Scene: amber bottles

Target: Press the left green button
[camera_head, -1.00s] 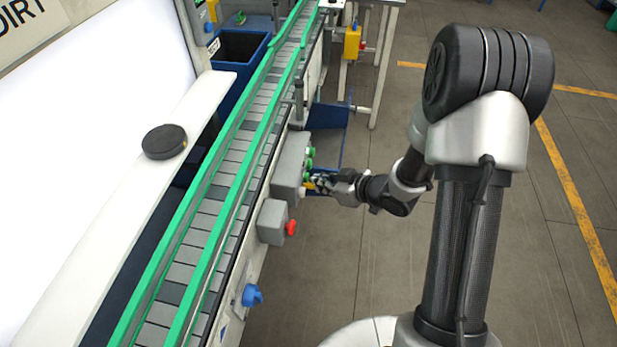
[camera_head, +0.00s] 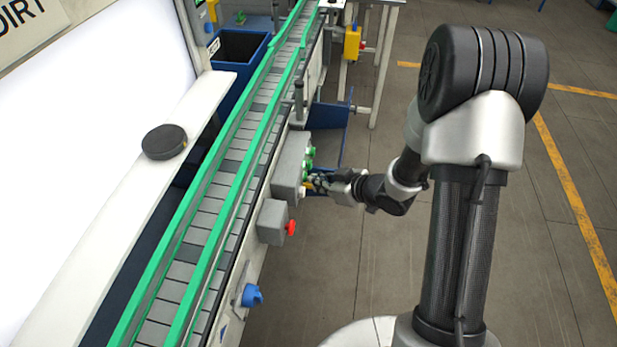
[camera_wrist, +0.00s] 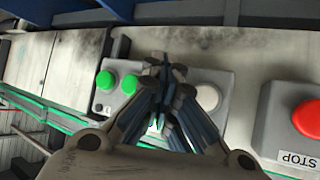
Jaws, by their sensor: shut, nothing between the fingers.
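A grey control box (camera_head: 288,166) on the conveyor's side carries two green buttons. In the wrist view the left green button (camera_wrist: 106,80) and the other green button (camera_wrist: 129,85) sit side by side at the box's left end. My gripper (camera_wrist: 165,64) is shut and empty, its fingertips in front of the box, to the right of both green buttons in that view. A pale round button (camera_wrist: 207,97) shows right of the fingers. In the head view my gripper (camera_head: 312,184) is close to the box's face; whether it touches cannot be told.
A box with a red stop button (camera_wrist: 310,118) is to the right in the wrist view; the red knob (camera_head: 290,228) shows in the head view. The conveyor (camera_head: 215,210) runs behind. Floor on the right is open.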

